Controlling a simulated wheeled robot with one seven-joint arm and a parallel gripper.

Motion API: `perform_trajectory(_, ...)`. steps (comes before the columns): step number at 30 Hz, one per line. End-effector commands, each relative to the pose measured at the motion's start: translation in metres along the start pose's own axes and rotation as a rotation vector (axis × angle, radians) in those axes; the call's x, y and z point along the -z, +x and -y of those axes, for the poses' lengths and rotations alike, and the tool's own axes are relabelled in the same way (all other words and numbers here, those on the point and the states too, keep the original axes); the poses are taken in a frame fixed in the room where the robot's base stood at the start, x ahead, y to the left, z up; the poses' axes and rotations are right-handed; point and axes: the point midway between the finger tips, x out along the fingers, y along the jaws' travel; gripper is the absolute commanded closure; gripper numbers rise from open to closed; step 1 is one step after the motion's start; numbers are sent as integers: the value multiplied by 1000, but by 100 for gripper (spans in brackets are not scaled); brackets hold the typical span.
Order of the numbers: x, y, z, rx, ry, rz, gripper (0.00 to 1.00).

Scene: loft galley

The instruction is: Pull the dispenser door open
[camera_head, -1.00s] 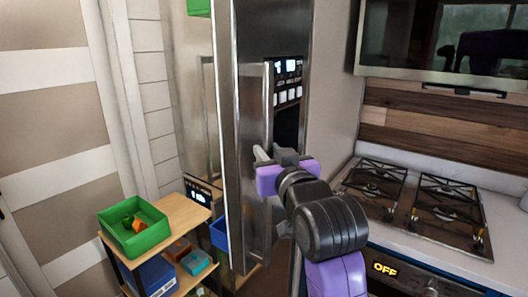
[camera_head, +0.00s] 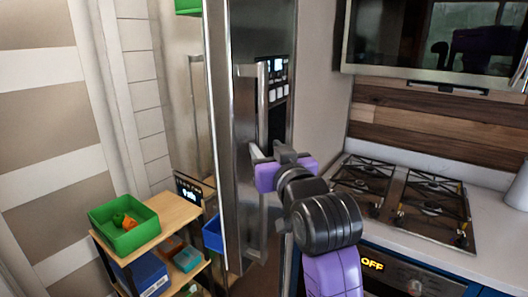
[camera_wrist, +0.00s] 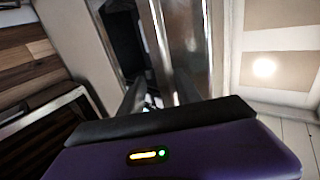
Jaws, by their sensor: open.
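The dispenser door (camera_head: 220,100) is a tall steel panel seen at a steep angle in the head view, with a lit display and a dark dispenser recess (camera_head: 277,122) on its right part. Its long vertical handle (camera_head: 262,105) runs beside the recess. My gripper (camera_head: 266,153) is at the handle's lower part, with its fingers apart. In the wrist view my gripper (camera_wrist: 160,94) has its two fingertips spread near a bright vertical metal bar, apparently the handle. The wrist body hides the lower part, and I cannot tell whether the fingers touch it.
A wooden cart (camera_head: 172,216) with a green bin (camera_head: 125,224) stands at left; a blue bin (camera_head: 213,234) shows by the door edge. The counter with a gas stove (camera_head: 405,200) is right of my arm, below a wall-mounted appliance (camera_head: 425,40).

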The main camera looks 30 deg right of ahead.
Motion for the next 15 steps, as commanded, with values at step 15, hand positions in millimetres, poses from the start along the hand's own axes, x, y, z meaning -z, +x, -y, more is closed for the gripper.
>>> perform_trajectory(15,-3,-20,5,11,1,2,55)
